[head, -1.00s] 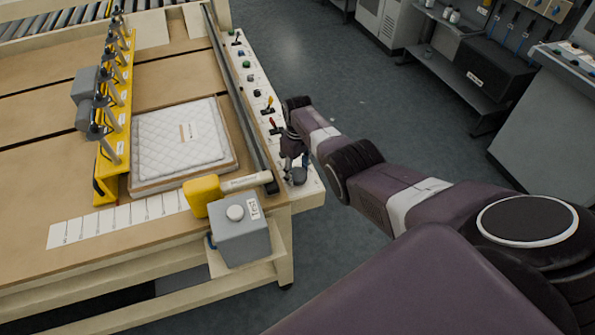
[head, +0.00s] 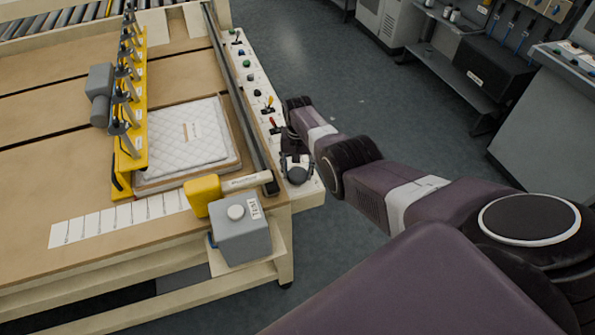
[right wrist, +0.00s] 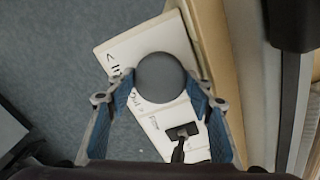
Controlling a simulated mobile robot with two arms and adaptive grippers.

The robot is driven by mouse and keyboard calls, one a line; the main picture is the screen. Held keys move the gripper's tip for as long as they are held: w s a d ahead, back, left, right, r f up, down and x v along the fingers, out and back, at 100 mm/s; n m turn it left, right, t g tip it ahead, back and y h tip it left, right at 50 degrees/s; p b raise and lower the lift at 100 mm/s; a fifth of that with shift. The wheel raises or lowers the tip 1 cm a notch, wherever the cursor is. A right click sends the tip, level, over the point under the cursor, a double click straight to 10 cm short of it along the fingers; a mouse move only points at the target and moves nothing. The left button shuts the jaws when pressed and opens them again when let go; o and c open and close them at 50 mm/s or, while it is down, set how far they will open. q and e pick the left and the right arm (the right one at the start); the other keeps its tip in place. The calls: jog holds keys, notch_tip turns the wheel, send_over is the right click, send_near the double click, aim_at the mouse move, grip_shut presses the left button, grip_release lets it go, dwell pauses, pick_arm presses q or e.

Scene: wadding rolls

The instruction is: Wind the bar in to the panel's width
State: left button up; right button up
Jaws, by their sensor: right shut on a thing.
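The yellow bar (head: 131,120) with several upright dark-topped posts stands along the left side of the white quilted panel (head: 185,137). In the head view it covers the panel's left edge, so I cannot tell the exact gap. My right gripper (head: 294,162) is at the control strip's near end. In the right wrist view my right gripper (right wrist: 158,92) is shut on a round grey knob (right wrist: 160,72), one blue-padded finger on each side. My left gripper is out of view.
The control strip (head: 252,91) carries several small switches and levers. A scale strip (head: 120,215) lies along the table's front. A grey box (head: 241,232) and a yellow block (head: 202,194) sit at the front right corner. Grey floor (head: 330,65) is open to the right.

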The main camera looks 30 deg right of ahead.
aim_at(297, 173)
jog(key=m, duration=0.6)
jog(key=shift+w+r, duration=0.15)
jog(key=shift+m, duration=0.4)
jog(key=o, duration=1)
jog(key=shift+o, duration=0.8)
notch_tip(297, 173, up, 12)
